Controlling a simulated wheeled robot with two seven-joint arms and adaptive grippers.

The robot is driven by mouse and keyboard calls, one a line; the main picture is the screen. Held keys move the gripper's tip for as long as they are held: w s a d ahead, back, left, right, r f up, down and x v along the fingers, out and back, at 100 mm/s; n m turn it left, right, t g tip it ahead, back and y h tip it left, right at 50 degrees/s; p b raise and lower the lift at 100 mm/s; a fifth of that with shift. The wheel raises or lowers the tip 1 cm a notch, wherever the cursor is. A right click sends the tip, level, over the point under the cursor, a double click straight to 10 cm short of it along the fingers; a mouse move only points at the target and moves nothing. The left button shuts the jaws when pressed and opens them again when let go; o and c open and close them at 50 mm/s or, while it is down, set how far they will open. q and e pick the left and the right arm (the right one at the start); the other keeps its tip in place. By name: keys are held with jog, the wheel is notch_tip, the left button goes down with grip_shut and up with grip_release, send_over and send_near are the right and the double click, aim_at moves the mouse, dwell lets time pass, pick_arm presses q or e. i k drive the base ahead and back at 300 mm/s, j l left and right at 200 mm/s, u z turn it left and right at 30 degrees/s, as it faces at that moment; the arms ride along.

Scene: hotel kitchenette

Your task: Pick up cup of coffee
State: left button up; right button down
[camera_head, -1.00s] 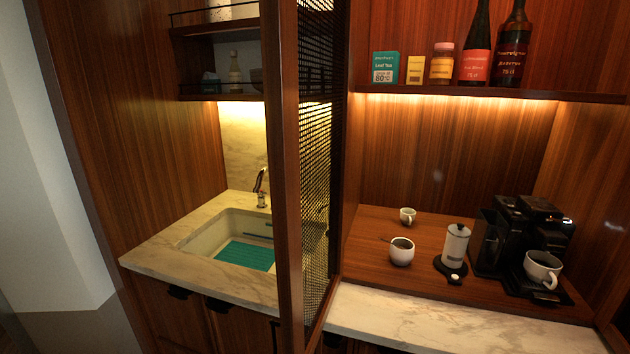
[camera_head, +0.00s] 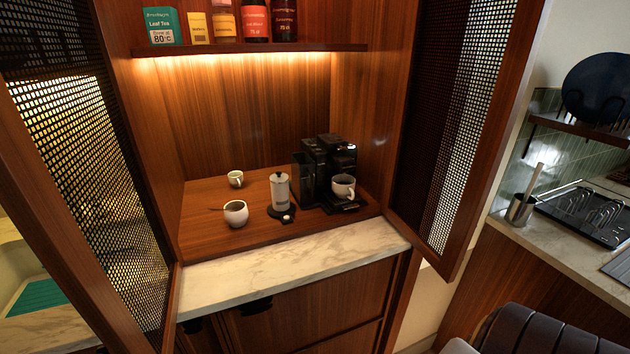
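A white cup (camera_head: 343,187) with dark coffee sits on the tray of the black coffee machine (camera_head: 325,165), its handle toward the front. A second white cup (camera_head: 236,213) stands at the front left of the wooden counter, with a spoon and dark contents in it. A smaller white cup (camera_head: 236,178) stands behind it. Which of these the task means, I cannot tell. Neither of my grippers is in view.
A white canister (camera_head: 280,191) on a dark base stands left of the machine. A marble ledge (camera_head: 300,260) runs clear in front. Open mesh doors flank the niche, one at the right (camera_head: 455,130).

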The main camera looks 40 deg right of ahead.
aim_at(341, 192)
jog(key=z, duration=0.95)
